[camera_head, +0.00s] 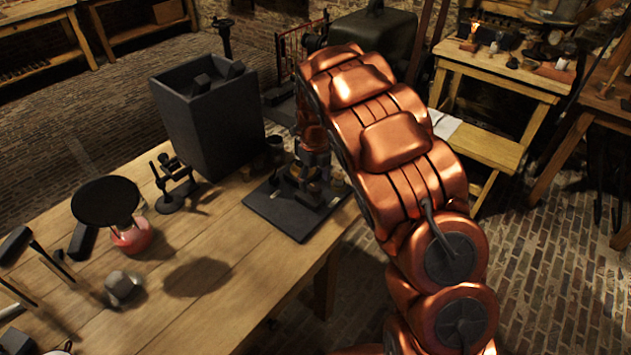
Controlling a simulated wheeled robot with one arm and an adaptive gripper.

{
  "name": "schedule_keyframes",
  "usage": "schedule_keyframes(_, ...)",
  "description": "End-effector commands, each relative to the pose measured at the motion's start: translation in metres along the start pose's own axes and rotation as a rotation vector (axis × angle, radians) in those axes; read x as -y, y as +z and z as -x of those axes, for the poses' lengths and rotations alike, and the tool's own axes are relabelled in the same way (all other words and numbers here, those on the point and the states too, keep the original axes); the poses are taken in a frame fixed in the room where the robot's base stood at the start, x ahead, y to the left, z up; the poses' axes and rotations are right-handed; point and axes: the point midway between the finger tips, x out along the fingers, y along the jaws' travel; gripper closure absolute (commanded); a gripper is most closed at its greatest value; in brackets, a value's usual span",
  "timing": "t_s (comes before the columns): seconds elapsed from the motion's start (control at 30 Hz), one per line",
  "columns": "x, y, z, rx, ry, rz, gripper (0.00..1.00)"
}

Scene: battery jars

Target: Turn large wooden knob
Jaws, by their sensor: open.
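My copper arm arches over the wooden table and comes down on a dark square base board (275,213) near the table's right edge. My gripper (308,178) is small and dark at the end of the arm, low over the apparatus on this board. It is open. Small brown, wood-coloured parts (315,188) show among dark parts right at the fingers. I cannot tell which of them is the large wooden knob, or whether the fingers touch it or only stand around it. My arm hides the right side of the apparatus.
A tall dark open box (205,125) stands behind left of the board. A small black stand (172,190), a red-based flask under a black disc (130,238) and a grey stone-like lump (122,287) are left. The table front (215,315) is clear.

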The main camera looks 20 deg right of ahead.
Motion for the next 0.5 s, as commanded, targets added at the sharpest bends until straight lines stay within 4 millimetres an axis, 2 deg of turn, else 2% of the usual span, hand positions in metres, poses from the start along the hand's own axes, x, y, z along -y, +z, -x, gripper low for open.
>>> schedule_keyframes(0.2,0.0,0.0,-0.018,0.0,0.0,0.001,0.3)
schedule_keyframes(0.43,0.0,0.001,-0.019,0.002,-0.001,0.001,0.3)
schedule_keyframes(0.5,0.0,0.0,-0.019,0.001,-0.001,0.001,0.37)
